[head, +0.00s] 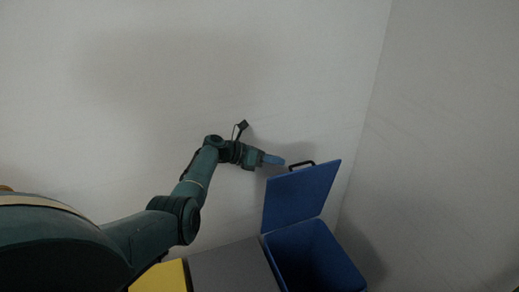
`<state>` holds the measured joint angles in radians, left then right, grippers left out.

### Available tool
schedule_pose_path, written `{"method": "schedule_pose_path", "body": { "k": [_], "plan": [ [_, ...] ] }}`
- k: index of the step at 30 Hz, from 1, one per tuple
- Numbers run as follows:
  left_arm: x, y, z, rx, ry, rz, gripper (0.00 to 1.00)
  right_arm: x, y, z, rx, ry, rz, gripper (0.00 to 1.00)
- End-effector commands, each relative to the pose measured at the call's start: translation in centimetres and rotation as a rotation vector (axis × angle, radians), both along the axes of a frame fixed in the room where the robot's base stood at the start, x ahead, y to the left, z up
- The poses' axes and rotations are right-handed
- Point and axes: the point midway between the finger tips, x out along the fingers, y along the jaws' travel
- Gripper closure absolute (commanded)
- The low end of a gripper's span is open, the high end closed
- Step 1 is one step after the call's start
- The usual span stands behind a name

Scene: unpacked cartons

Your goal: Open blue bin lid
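The blue bin (316,257) stands at the lower right, near the corner of the walls. Its blue lid (299,197) is raised steeply at the back, and the dark inside of the bin shows. My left gripper (279,161) is just left of the handle, by the lid's upper left corner, and holds nothing that I can see. Its fingers show as one bluish shape, so I cannot tell whether they are apart. My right gripper is not in view.
A grey bin top (232,268) is left of the blue bin, and a yellow one (160,277) is further left. Pale walls (440,130) close in behind and on the right. The space above the bins is free except for my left arm.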

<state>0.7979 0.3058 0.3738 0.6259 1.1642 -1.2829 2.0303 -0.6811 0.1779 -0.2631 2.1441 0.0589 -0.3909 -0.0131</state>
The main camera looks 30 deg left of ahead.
Motion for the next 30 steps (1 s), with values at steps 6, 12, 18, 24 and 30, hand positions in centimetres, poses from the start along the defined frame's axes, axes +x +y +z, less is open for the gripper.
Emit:
{"method": "schedule_pose_path", "body": {
  "k": [6,12,18,24,30],
  "plan": [
    [-2.7,2.9,1.4,0.001,0.001,0.0,0.81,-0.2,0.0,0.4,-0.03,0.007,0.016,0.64],
    [-3.7,4.0,1.9,0.0,0.001,0.0,0.81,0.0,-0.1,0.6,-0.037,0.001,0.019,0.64],
    [-3.8,4.1,1.9,0.0,0.001,0.0,0.81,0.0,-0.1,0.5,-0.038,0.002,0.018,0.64],
    [-3.7,4.1,1.9,-0.001,0.001,0.0,0.81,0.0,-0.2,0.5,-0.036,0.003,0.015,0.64],
    [-3.7,4.1,1.9,-0.001,0.001,-0.001,0.81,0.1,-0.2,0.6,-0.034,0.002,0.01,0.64]
  ]
}}
